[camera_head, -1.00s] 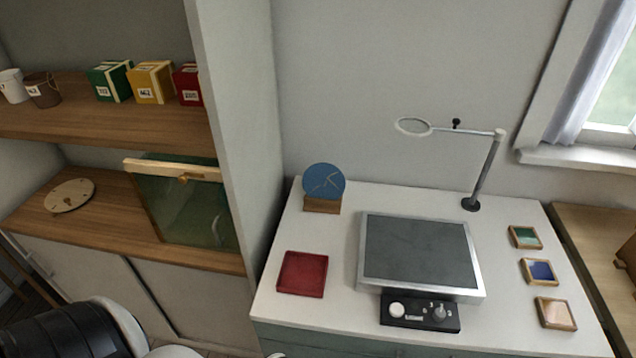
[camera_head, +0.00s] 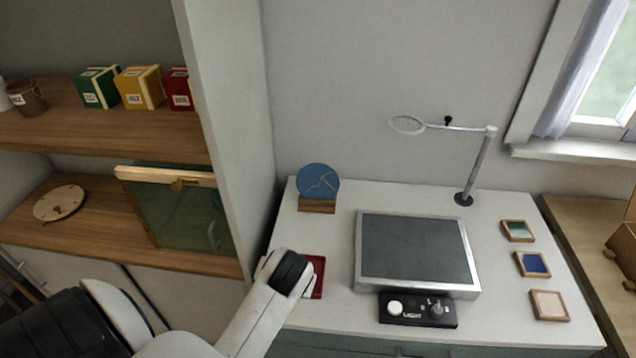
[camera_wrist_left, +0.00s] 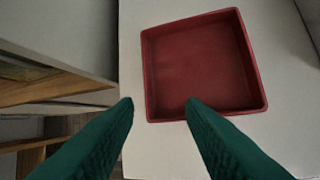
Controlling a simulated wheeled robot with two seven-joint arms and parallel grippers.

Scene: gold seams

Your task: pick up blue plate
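The blue plate (camera_head: 318,182) with thin gold seams stands upright in a small wooden stand (camera_head: 317,205) at the back left of the white worktop. My left arm reaches in over the front left of the worktop in the head view, in front of the plate and apart from it. My left gripper (camera_wrist_left: 160,102) shows in the left wrist view as two green fingers, spread apart with nothing between them, over the near left edge of the red tray (camera_wrist_left: 205,65). The plate is not in the left wrist view. My right gripper is not in view.
A grey-topped metal platform (camera_head: 415,250) with a control box (camera_head: 417,309) fills the middle of the worktop. A magnifier lamp (camera_head: 470,170) stands behind it. Several small framed colour tiles (camera_head: 532,264) lie at right. A tall shelf wall (camera_head: 228,120) borders the left.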

